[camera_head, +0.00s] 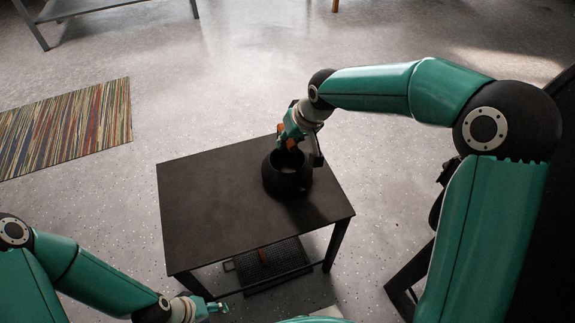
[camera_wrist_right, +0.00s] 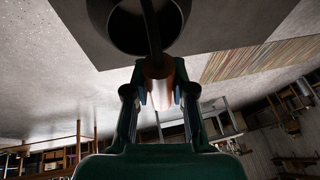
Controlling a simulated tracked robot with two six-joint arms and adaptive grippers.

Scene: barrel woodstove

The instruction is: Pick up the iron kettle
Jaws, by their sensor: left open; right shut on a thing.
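The black iron kettle (camera_head: 287,181) is at the right part of the dark table (camera_head: 205,205) in the head view; I cannot tell whether its base touches the top. Its round body (camera_wrist_right: 112,32) shows at the top of the right wrist view, with the brown handle grip (camera_wrist_right: 158,80) between my fingers. My right gripper (camera_head: 289,141) is shut on that handle, above the kettle; its fingers also show in the right wrist view (camera_wrist_right: 160,97). My left gripper (camera_head: 219,307) is open and empty, low in front of the table and away from the kettle.
A dark mesh rack or tray (camera_head: 277,268) sits low under the table. A striped rug (camera_head: 66,128) lies on the floor at left. A grey metal bench (camera_head: 75,8) stands at the back left. The left part of the tabletop is bare.

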